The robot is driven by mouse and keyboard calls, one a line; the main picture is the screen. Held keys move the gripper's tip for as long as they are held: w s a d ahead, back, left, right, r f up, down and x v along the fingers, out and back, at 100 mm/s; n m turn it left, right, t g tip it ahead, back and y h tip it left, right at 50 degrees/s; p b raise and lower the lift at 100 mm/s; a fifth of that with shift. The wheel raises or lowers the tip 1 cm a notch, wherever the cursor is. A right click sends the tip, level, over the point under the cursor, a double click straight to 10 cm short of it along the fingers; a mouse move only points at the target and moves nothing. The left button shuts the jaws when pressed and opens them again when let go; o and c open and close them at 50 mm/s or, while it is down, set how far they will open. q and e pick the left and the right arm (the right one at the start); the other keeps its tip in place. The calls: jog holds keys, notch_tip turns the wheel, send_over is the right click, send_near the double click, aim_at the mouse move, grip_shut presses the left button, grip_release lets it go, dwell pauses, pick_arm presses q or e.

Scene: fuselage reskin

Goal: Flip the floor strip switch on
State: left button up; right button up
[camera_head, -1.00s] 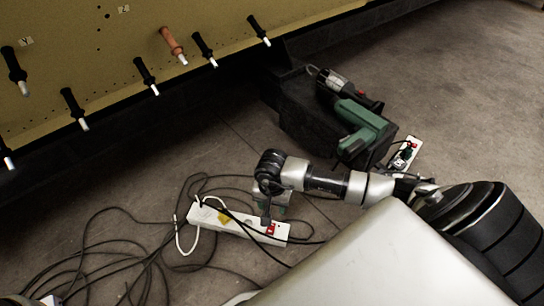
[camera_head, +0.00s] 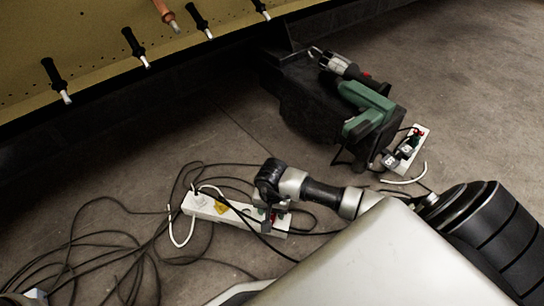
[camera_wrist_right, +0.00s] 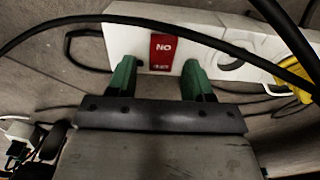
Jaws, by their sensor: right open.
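A white floor power strip (camera_head: 235,212) lies on the floor in the lower middle of the head view, with a yellow label towards its left. Its red switch (camera_wrist_right: 161,52) is near one end and shows white lettering that reads "NO" in the right wrist view. I cannot tell which way the switch is set. My right gripper (camera_head: 271,211) points down at the switch end of the strip and partly hides the switch. In the wrist view its two green fingers (camera_wrist_right: 157,72) are apart, either side of the switch, with nothing between them. My left gripper does not show.
Loose black cables (camera_head: 125,245) spread over the floor at left, and one crosses above the strip in the wrist view. A second strip (camera_head: 401,160) lies at right beside a black case (camera_head: 307,108) bearing a green tool (camera_head: 366,104). A yellow panel (camera_head: 95,45) stands behind.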

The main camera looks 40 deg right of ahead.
jog(key=c, duration=0.9)
jog(key=shift+r+t+h+p, duration=0.3)
jog(key=shift+h+p, duration=0.1)
jog(key=shift+p, duration=0.4)
jog(key=shift+s+a+t+h+p, duration=0.15)
jog(key=shift+t+h+p, duration=0.15)
jog(key=shift+p, duration=0.25)
jog(key=shift+a+f+t+h, duration=0.1)
jog(key=shift+t+h, duration=0.3)
jog(key=o, duration=0.9)
jog(key=shift+p, duration=0.3)
